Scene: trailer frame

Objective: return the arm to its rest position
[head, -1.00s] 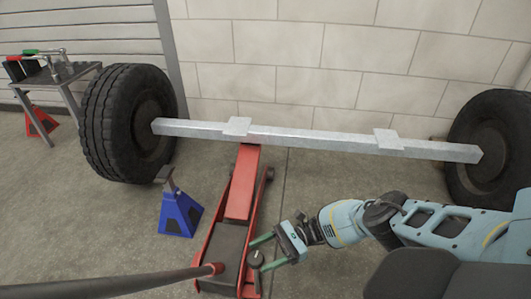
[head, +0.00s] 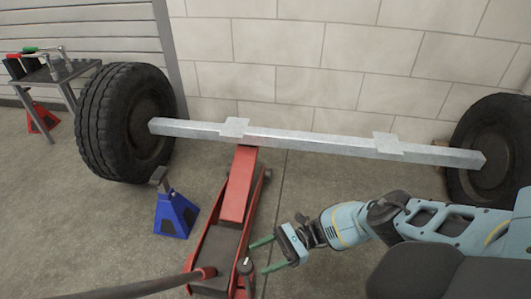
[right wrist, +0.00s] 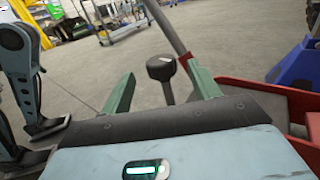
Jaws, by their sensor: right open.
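My right gripper (head: 259,257) is open beside the right side of the red floor jack (head: 235,195), with its green fingers pointing left. In the right wrist view the fingers (right wrist: 160,95) stand apart, and a dark round knob (right wrist: 161,68) on a short stem shows between them. The same knob (head: 245,265) is at the jack's rear right in the head view, just off the fingertips. I see no contact. My right arm (head: 430,220) reaches in from the right. My left gripper is not in view.
The jack's front is under a grey axle beam (head: 310,142) with a tire (head: 118,125) at each end. A blue jack stand (head: 175,214) is left of the jack. The jack handle (head: 140,287) slants to lower left. A tool table (head: 50,72) stands far left.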

